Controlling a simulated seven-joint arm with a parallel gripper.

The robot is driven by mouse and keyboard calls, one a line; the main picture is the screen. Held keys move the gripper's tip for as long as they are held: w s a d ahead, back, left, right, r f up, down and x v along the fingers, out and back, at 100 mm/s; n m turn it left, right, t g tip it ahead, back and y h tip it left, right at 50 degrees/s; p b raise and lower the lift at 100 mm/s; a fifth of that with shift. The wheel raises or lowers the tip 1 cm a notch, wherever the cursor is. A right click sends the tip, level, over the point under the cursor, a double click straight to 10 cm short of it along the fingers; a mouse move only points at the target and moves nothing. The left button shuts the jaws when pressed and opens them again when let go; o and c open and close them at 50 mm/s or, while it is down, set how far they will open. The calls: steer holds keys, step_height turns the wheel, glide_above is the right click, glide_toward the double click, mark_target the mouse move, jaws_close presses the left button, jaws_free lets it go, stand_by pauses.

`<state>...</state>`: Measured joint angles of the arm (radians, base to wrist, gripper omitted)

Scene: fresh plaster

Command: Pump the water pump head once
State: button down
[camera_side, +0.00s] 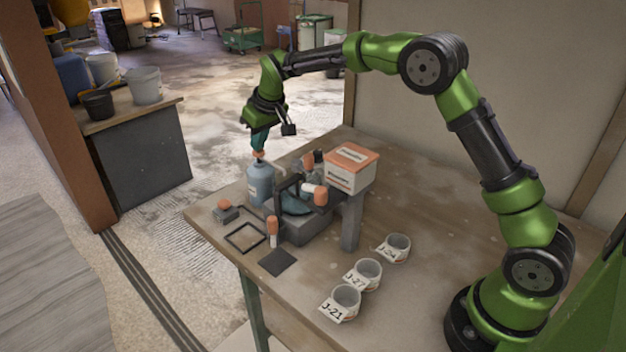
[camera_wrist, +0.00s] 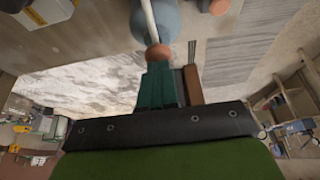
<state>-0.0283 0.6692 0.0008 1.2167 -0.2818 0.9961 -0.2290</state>
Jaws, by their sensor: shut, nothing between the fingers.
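The water pump is a blue-grey bottle (camera_side: 260,184) standing upright near the far edge of the table, with a pale spout at its top. My gripper (camera_side: 259,153) points down directly above it, teal fingers shut and empty. In the wrist view the closed fingers (camera_wrist: 157,72) reach to a small orange-brown piece at the top of the bottle (camera_wrist: 158,22). The fingers hide much of the pump head, and I cannot tell whether they press on it or sit just above it. The pale spout (camera_wrist: 149,14) runs across the bottle.
A grey caddy (camera_side: 305,229) with orange-capped bottles stands close to the right of the pump, with an orange-and-white box (camera_side: 351,168) behind. Several labelled cups (camera_side: 345,301) stand at the front. A dark square (camera_side: 277,262) and a frame (camera_side: 244,238) lie at the left.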

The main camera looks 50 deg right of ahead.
steer(key=shift+f, duration=0.2)
steer(key=shift+r, duration=1.25)
step_height(320, 180, up, 6)
stand_by(0.5)
